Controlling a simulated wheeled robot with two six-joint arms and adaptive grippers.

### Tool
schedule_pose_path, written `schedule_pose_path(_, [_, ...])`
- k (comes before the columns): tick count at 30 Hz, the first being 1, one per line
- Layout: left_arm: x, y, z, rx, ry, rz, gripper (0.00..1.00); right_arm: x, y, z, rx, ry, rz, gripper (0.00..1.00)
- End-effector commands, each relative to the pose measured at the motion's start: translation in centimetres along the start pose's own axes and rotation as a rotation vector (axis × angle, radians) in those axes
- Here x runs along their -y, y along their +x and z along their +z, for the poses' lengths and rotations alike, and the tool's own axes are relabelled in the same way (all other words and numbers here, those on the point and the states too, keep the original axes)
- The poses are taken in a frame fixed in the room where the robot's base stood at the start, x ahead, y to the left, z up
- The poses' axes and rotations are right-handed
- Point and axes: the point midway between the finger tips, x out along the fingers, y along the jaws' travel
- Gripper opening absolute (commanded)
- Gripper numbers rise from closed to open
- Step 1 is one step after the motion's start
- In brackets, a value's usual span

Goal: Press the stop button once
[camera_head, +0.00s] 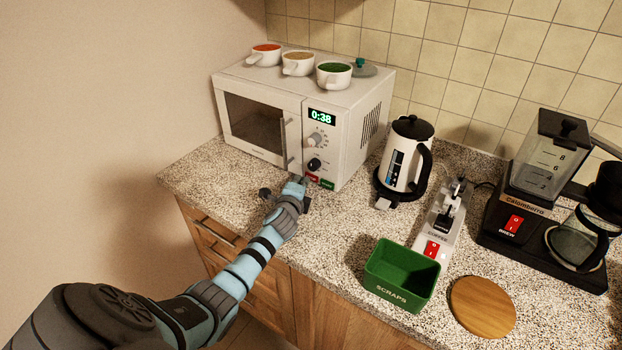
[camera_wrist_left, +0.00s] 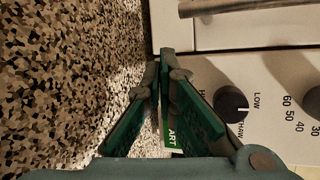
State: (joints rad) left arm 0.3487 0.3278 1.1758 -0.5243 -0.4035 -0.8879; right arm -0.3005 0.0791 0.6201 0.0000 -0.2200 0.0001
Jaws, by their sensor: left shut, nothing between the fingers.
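The white microwave (camera_head: 262,88) stands at the back left of the counter, with a lit display (camera_head: 321,116) reading 0:38. Low on its control panel are a red stop button (camera_head: 312,177) and, to its right, a green start button (camera_head: 327,184). My left gripper (camera_head: 304,180) is shut and empty, with its tips low at the panel, close by the red button. In the left wrist view the fingertips (camera_wrist_left: 158,78) are at the panel beside part of the green button (camera_wrist_left: 172,133). The red button is hidden there; I cannot tell whether the tips touch it.
Three bowls (camera_head: 298,64) and a lid (camera_head: 364,69) sit on the microwave. A dark knob (camera_head: 314,164) is just above the buttons. To the right stand a kettle (camera_head: 402,158), a green scraps bin (camera_head: 402,272), a coffee maker (camera_head: 509,240) and a round wooden board (camera_head: 482,307).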

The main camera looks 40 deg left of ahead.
Motion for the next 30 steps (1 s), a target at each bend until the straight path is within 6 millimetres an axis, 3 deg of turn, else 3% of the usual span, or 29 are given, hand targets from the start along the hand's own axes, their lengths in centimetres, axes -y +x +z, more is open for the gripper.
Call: schedule_pose_path(30, [0.29,0.82,-0.33,0.000,-0.001,0.000,0.00,-0.05,0.41,0.01,0.000,-0.001,0.001,0.40])
